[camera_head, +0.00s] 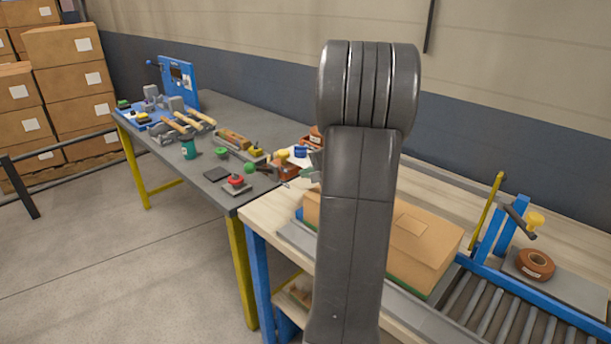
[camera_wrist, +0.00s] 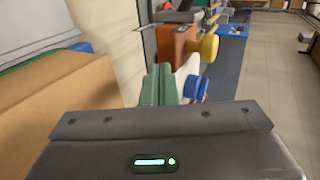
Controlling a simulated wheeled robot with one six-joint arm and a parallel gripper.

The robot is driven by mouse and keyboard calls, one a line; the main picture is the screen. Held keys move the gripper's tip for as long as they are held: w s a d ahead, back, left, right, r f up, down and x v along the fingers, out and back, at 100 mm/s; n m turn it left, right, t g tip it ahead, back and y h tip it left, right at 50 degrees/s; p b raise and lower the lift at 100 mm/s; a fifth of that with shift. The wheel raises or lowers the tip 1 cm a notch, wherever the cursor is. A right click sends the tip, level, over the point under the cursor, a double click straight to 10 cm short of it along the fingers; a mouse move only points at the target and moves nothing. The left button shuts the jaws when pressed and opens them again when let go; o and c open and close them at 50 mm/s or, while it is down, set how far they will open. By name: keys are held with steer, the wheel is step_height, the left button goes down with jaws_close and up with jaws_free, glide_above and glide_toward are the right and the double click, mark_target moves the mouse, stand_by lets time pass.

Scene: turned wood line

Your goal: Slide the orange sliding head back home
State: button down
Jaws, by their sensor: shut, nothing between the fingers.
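The orange sliding head (camera_head: 287,172) is at the near right end of the grey bench, with a yellow knob (camera_head: 282,156) on it. In the wrist view the orange head (camera_wrist: 177,45) stands just beyond my fingers, with the yellow knob (camera_wrist: 208,47) on its right side. My gripper (camera_wrist: 166,80) is shut and empty, its green fingers pointing towards the head. In the head view only a bit of my gripper (camera_head: 316,163) shows, left of my arm. I cannot tell whether the fingers touch the head. My arm hides what lies behind it.
A blue knob (camera_head: 300,151) is close to the head. A red button (camera_head: 236,181), a green cup (camera_head: 188,149) and several tools lie on the grey bench (camera_head: 205,172).

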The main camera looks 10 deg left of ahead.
steer(key=b+v, duration=0.1)
steer(key=v, duration=1)
steer(key=shift+f, duration=0.2)
steer(key=shift+f, duration=0.1)
steer(key=p+x, duration=0.1)
steer(key=x, duration=0.7)
steer(key=shift+w+a, duration=0.15)
steer(key=shift+a, duration=0.05)
steer(key=w+a, duration=0.1)
steer(key=a, duration=0.1)
steer(key=w+a+f+p, duration=0.1)
steer(key=w+a, duration=0.1)
steer(key=shift+p, duration=0.3)
